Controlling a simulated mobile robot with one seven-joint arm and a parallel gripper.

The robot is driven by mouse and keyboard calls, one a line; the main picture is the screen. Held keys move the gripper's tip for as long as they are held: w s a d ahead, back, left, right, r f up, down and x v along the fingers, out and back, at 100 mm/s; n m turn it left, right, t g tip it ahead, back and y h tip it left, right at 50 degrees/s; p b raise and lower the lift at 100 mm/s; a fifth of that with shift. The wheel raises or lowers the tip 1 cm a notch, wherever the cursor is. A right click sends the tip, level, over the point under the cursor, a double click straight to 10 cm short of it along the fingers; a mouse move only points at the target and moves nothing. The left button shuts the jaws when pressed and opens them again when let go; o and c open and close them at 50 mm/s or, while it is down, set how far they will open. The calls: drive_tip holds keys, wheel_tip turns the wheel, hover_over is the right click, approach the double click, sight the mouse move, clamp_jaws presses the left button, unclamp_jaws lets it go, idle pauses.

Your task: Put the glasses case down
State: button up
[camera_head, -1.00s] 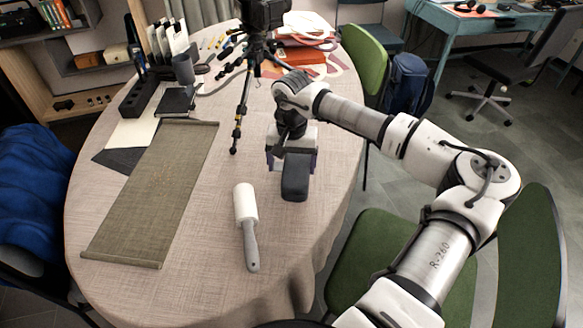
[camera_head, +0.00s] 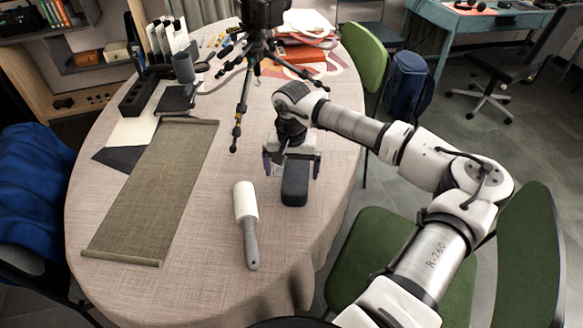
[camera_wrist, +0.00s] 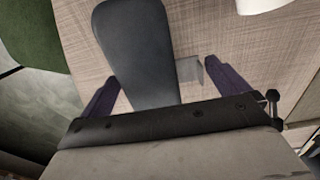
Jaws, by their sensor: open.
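The glasses case (camera_head: 295,184) is a dark grey, rounded, elongated case. It rests on the cloth-covered round table (camera_head: 200,280), near the table's right side. My gripper (camera_head: 292,170) is open at the far end of the case, with its purple fingers apart on either side. In the wrist view the case (camera_wrist: 138,45) lies between the two fingers (camera_wrist: 165,85), with a gap visible on both sides. The near end of the case in that view is hidden behind my gripper's body.
A white lint roller (camera_head: 246,215) with a grey handle lies just left of the case. A tripod (camera_head: 245,90) stands behind and left of my gripper. A rolled-out mat (camera_head: 155,190) covers the table's left. Green chairs (camera_head: 365,55) stand at the right.

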wheel_tip(320, 180, up, 12)
drive_tip(key=b, duration=0.2)
